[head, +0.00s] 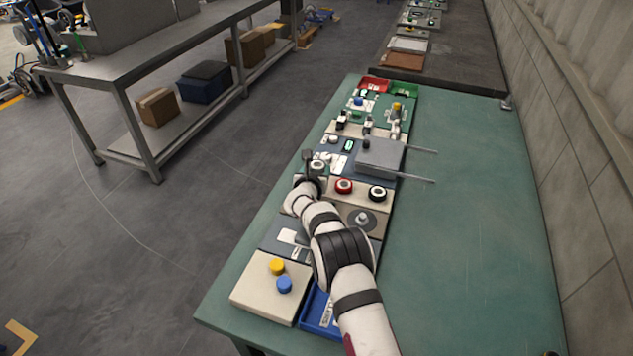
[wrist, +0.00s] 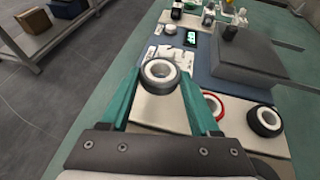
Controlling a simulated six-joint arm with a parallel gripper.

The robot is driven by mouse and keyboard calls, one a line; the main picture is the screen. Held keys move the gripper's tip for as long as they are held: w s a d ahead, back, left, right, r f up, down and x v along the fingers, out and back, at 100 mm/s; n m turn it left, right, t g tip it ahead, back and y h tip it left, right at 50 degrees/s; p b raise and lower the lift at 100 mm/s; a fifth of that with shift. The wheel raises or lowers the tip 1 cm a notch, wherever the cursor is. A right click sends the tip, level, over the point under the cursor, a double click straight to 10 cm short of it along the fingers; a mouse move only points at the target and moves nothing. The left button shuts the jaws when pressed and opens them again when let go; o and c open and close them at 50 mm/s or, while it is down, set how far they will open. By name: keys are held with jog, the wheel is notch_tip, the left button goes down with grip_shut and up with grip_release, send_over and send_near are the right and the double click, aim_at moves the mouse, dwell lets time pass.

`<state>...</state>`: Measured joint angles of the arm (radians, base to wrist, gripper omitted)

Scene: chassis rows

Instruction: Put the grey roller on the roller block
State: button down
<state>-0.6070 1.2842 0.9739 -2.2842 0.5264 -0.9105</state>
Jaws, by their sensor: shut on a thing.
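My gripper (wrist: 160,84) has its two green fingers closed around the sides of the grey roller (wrist: 160,74), a dark grey ring with a pale rim and an open centre. In the head view the roller (head: 318,166) shows just beyond my wrist. It appears over the left end of a beige block (wrist: 160,113), likely the roller block; I cannot tell whether it touches it. A red-and-white roller (head: 343,186) and a black-and-white roller (head: 377,194) sit on this block to the right. My arm hides part of the block in the head view.
A grey box with two rods (head: 380,155) stands beyond the block. A round grey disc with a knob (head: 361,219) is nearer. A beige block with yellow and blue knobs (head: 262,293) and a blue tray (head: 316,312) are at the near end. The green table (head: 465,240) is clear on the right.

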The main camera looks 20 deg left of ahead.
jog(key=shift+a+f, duration=0.25)
jog(key=shift+f, duration=0.9)
jog(key=shift+a+f, duration=0.2)
jog(key=shift+f, duration=0.9)
jog(key=shift+f, duration=0.1)
jog(key=shift+c, duration=0.6)
grip_release()
